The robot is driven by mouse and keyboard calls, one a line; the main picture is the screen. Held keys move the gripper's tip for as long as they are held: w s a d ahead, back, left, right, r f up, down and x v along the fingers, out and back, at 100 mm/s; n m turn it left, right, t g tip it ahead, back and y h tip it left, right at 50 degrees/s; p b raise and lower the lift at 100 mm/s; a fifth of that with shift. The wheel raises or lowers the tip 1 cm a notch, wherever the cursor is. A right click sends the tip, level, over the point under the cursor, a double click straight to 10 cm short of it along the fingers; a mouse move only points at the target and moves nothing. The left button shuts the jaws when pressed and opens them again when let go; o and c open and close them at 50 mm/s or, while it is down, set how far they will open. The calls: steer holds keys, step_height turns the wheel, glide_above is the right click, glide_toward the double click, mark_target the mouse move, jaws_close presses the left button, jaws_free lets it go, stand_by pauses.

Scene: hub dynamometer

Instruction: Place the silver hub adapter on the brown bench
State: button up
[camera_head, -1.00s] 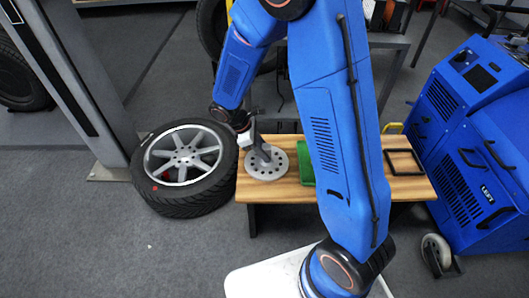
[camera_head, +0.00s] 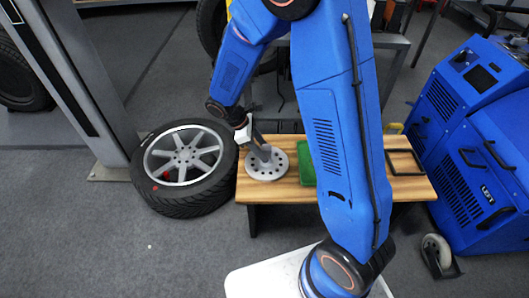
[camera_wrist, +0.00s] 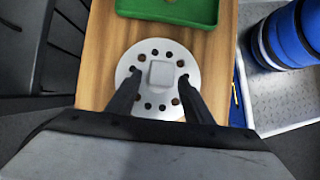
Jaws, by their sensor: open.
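The silver hub adapter (camera_head: 268,168) is a round disc with a ring of dark holes and a raised centre. It lies flat near the left end of the brown bench (camera_head: 408,186). My gripper (camera_head: 262,152) is just above the adapter, at its centre. In the wrist view the adapter (camera_wrist: 161,52) lies on the bench (camera_wrist: 97,50), with its pale square centre in plain sight. The open fingers of my gripper (camera_wrist: 160,92) are on either side of the disc's near part, with nothing held between them.
A green tray (camera_head: 306,166) and a black square frame (camera_head: 404,162) are on the bench. A tyre with a silver wheel (camera_head: 184,166) lies on the floor at the bench's left end. A blue machine (camera_head: 468,130) stands at right. The floor in front is clear.

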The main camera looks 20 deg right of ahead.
steer(key=v, duration=1)
steer(key=s+d+r+m+t+y, duration=0.2)
steer(key=s+d+r+m+y, duration=0.2)
steer(key=s+d+r+m, duration=0.65)
steer(key=s+d+r+m+t, duration=0.1)
steer(key=s+r+m+t, duration=0.1)
steer(key=s, duration=0.5)
steer(key=s+d+r+m+t+y, duration=0.1)
steer(key=s+r, duration=0.3)
steer(key=s, duration=0.4)
steer(key=shift+s+d+m+t+y, duration=0.2)
steer(key=shift+d+m+t+y, duration=0.2)
steer(key=shift+t, duration=0.4)
steer(key=shift+r, duration=0.1)
